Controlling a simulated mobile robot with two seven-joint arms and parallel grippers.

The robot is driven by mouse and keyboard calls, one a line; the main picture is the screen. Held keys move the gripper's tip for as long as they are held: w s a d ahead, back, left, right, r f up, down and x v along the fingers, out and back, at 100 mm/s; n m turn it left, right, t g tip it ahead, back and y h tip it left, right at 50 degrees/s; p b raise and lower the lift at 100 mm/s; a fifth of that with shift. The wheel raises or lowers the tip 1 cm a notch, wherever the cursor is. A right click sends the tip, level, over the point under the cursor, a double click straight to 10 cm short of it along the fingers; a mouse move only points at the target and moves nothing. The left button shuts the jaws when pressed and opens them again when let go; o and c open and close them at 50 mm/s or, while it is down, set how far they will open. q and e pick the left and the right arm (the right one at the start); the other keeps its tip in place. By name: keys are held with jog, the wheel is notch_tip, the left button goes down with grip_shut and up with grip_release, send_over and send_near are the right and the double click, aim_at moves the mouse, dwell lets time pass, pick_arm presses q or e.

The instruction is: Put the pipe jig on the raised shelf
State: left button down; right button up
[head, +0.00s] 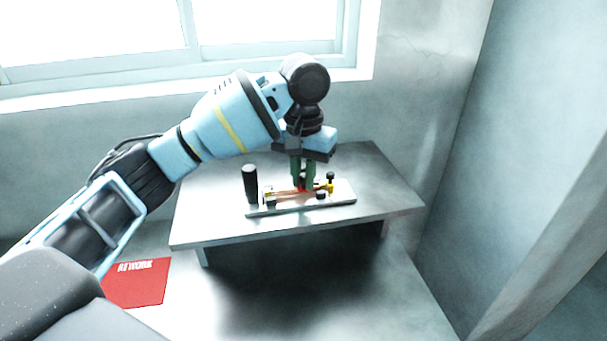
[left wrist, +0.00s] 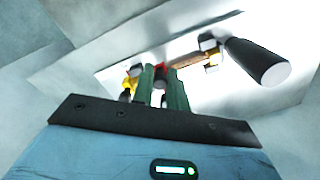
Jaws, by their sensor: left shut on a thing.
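The pipe jig (head: 285,206) is a flat pale plate with a copper-coloured pipe, small yellow and black clamps and an upright black handle at its left end. It is at the top of the raised shelf (head: 200,222), over its front middle; I cannot tell whether its plate touches the surface. My left gripper (head: 303,186) points down with green fingers shut on a red part at the middle of the jig. In the left wrist view the jig's black handle (left wrist: 257,62) is at upper right, and the fingers (left wrist: 161,88) hide part of the jig. My right gripper is not in view.
A red mat marked REWORK (head: 138,284) lies on the lower surface, left of the shelf. The shelf top is bare behind and to the right of the jig. A wall with a window stands behind, and a grey wall or panel rises at right.

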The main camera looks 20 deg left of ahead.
aim_at(304, 177)
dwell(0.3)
pick_arm(q)
jog(key=c, duration=1.4)
grip_release()
notch_tip(304, 177, up, 12)
jog(key=shift+r, duration=0.1)
jog(key=shift+s+d, duration=0.1)
jog(key=shift+s, duration=0.05)
